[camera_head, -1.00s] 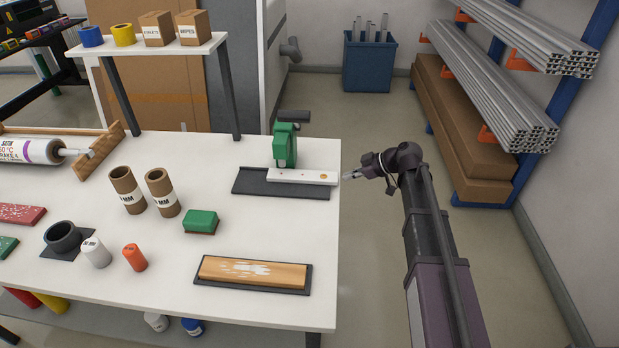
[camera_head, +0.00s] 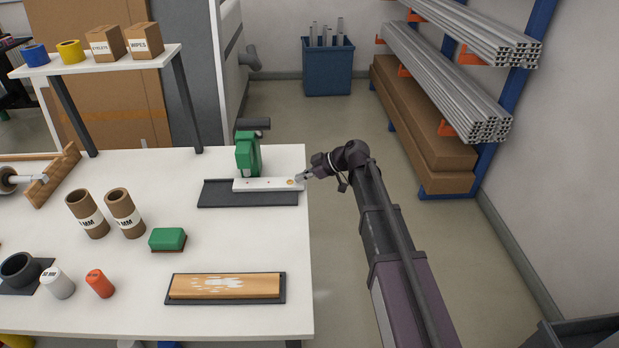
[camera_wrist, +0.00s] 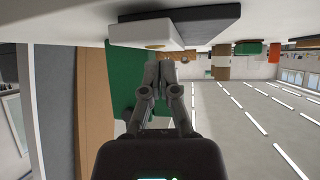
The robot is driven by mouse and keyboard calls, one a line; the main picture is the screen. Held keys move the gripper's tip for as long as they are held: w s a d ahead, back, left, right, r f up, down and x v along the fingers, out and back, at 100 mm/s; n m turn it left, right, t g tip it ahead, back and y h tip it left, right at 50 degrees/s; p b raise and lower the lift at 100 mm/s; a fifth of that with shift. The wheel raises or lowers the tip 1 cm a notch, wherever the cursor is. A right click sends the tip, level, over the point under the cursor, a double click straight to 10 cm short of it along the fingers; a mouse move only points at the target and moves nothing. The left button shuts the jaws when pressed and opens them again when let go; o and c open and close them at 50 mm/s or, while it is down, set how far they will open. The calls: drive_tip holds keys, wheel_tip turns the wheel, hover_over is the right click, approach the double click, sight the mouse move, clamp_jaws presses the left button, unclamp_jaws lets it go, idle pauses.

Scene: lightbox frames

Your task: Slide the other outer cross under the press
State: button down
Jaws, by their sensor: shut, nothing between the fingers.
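A white bar (camera_head: 280,185) lies on the dark base plate (camera_head: 222,196) of the green press (camera_head: 247,155). In the wrist view the fingertips (camera_wrist: 168,58) are close to the white bar's end (camera_wrist: 140,33).
The white table (camera_head: 220,230) carries a wooden board on a dark tray (camera_head: 225,286), a green block (camera_head: 167,238) and cardboard tubes (camera_head: 123,208) left and in front of the press. Right of the table is open floor, then a rack of metal profiles (camera_head: 450,90).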

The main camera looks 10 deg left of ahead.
sight(271, 182)
drive_tip(key=a, duration=0.8)
drive_tip(key=shift+s+a+f, duration=0.15)
drive_tip(key=shift+a+f, duration=0.05)
drive_tip(key=shift+a, duration=0.2)
drive_tip(key=shift+d+f+b, duration=0.1)
drive_tip(key=shift+f+b, duration=0.45)
drive_tip(key=shift+b, duration=0.2)
drive_tip(key=shift+s+d, duration=0.15)
drive_tip(key=shift+d, duration=0.4)
drive_tip(key=shift+r+p, duration=0.65)
drive_tip(key=shift+r, duration=0.2)
